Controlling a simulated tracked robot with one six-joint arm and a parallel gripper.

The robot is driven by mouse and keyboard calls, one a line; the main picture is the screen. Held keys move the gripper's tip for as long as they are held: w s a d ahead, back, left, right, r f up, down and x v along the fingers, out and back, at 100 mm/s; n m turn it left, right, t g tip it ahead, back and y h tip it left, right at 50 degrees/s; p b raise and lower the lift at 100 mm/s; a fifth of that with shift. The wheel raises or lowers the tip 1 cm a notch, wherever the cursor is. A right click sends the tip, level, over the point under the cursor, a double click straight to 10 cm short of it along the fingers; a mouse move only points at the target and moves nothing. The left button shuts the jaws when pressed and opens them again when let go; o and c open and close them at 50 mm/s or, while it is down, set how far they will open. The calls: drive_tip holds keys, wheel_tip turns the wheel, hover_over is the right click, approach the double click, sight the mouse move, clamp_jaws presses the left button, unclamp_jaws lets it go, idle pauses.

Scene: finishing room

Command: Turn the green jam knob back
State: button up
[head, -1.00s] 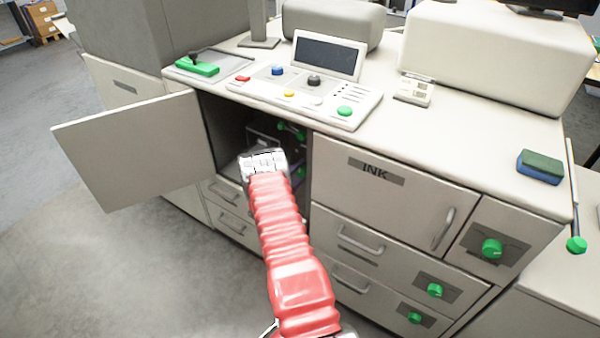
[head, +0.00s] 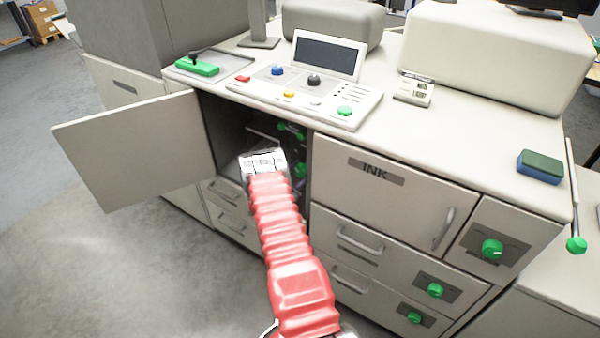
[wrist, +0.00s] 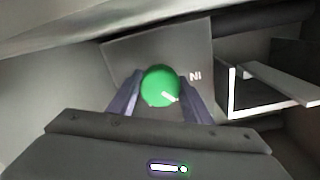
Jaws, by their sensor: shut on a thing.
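A round green knob (wrist: 160,86) with a white pointer mark sits on a grey plate inside the open compartment. The mark points to the lower right in the wrist view. My gripper (wrist: 157,100) is shut on this knob, with one dark finger on each side of it. In the head view my red arm reaches into the compartment, and the wrist hides the fingers and the held knob. Other green parts (head: 292,131) show inside the compartment, beyond my wrist.
The open cabinet door (head: 140,150) stands out to the left of my arm. The INK door (head: 385,190) is closed on the right. A metal bracket (wrist: 270,90) is close to the right of the knob. The control panel (head: 310,85) is above the opening.

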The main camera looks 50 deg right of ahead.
drive_tip(key=shift+s+f+n, duration=0.1)
drive_tip(key=shift+f+n, duration=0.1)
drive_tip(key=shift+n, duration=2)
drive_tip(key=o, duration=1)
drive_tip(key=shift+r, duration=0.1)
drive_tip(key=a, duration=0.9)
drive_tip(key=s+a, duration=0.1)
drive_tip(key=a, duration=0.3)
drive_tip(key=shift+a, duration=0.35)
